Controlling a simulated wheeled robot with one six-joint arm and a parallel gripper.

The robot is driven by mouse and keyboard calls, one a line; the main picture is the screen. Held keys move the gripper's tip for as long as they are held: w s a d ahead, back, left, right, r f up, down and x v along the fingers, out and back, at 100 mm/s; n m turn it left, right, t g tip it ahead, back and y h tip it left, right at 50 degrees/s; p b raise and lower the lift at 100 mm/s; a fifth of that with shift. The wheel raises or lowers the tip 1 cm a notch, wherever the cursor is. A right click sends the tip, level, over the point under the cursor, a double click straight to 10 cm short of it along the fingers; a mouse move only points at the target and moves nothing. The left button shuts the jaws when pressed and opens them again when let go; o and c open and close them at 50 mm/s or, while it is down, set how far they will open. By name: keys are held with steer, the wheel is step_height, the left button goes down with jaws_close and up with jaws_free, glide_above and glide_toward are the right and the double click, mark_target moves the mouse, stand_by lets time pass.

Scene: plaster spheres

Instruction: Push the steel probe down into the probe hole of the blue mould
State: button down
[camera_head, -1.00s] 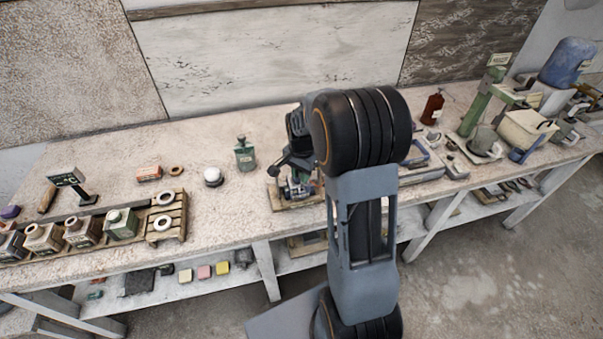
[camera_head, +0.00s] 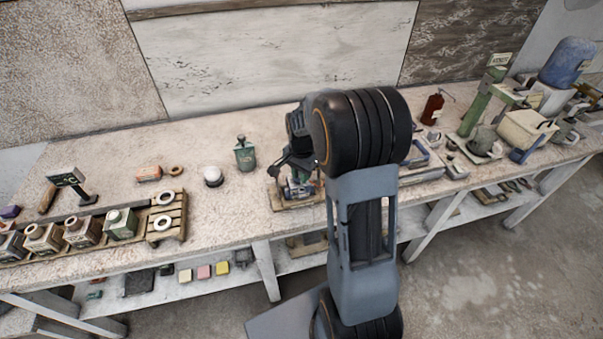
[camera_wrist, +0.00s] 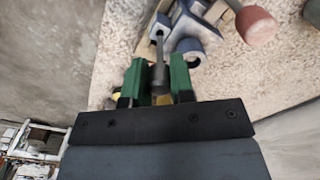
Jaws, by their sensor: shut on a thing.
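My gripper (camera_wrist: 157,72) shows in the wrist view with two green fingers shut on the steel probe (camera_wrist: 159,50), a grey rod between them. The rod's thin end points to the blue mould (camera_wrist: 191,47), whose blue-grey blocks lie just beyond the fingertips. The tip meets or overlaps a blue part with a dark opening; I cannot tell how deep it sits. In the head view the mould (camera_head: 298,190) stands on a small wooden board (camera_head: 283,203), with my gripper right above it and partly hidden by my arm.
A green bottle (camera_head: 245,156) and a white sphere (camera_head: 212,175) stand left of the board. A brown bottle (camera_head: 433,108) and a green press (camera_head: 483,103) stand right. Bare bench lies between the sphere and board.

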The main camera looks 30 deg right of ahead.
steer(key=shift+f+b, duration=0.95)
steer(key=shift+f, duration=0.35)
steer(key=c, duration=0.9)
jaws_free()
steer(key=shift+r, duration=0.15)
steer(key=shift+r+p, duration=1.5)
steer(key=shift+r, duration=0.4)
